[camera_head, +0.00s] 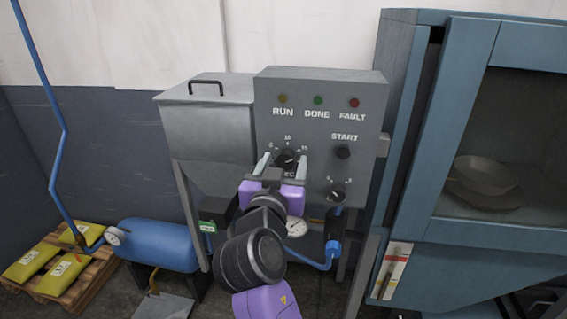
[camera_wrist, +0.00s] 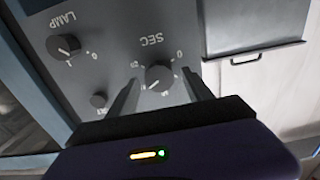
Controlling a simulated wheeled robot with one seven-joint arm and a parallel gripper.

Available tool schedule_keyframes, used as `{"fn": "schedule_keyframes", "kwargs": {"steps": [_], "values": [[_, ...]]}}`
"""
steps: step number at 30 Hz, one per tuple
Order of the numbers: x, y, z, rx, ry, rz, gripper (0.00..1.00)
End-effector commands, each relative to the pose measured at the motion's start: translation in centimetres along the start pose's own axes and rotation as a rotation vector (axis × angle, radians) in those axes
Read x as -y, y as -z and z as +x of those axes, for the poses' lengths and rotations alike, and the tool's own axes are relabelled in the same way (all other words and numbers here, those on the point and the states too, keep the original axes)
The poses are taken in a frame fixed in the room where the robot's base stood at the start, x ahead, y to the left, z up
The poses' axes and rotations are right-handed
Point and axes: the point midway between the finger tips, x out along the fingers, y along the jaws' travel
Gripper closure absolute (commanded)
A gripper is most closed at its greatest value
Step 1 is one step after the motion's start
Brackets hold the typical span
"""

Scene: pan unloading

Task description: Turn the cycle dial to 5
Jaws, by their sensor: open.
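The cycle dial (camera_head: 287,158) is a dark round knob marked SEC on the grey control panel (camera_head: 264,105). It also shows in the wrist view (camera_wrist: 159,77), where the panel appears upside down. My gripper (camera_head: 284,160) is open, with one finger on each side of the dial. In the wrist view a gap shows between the fingers (camera_wrist: 160,88) and the knob, so they do not appear to clasp it. The lower numbers around the dial are partly hidden by my gripper, and I cannot tell exactly where the pointer stands.
A LAMP knob (camera_head: 337,196) and a START button (camera_head: 343,152) sit right of the dial. Three lamps lie above, including the RUN lamp (camera_head: 283,98). A grey hopper (camera_head: 205,125) stands left and a blue cabinet (camera_head: 403,130) right. A blue tank (camera_head: 160,245) is low at left.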

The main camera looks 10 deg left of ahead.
Motion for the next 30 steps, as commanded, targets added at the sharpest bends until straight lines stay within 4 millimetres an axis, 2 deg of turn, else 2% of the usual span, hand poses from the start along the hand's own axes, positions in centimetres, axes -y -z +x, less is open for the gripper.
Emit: {"fn": "schedule_keyframes", "kwargs": {"steps": [3, 12, 22, 30], "values": [[0.0, 0.0, -0.02, 0.0, 0.0, 0.0, 0.41], [0.01, 0.0, -0.04, 0.0, 0.0, 0.0, 1.0], [0.01, 0.03, -0.05, 0.0, 0.0, -0.043, 1.0], [0.09, 0.09, -0.06, -0.001, 0.001, -0.211, 1.0]]}}
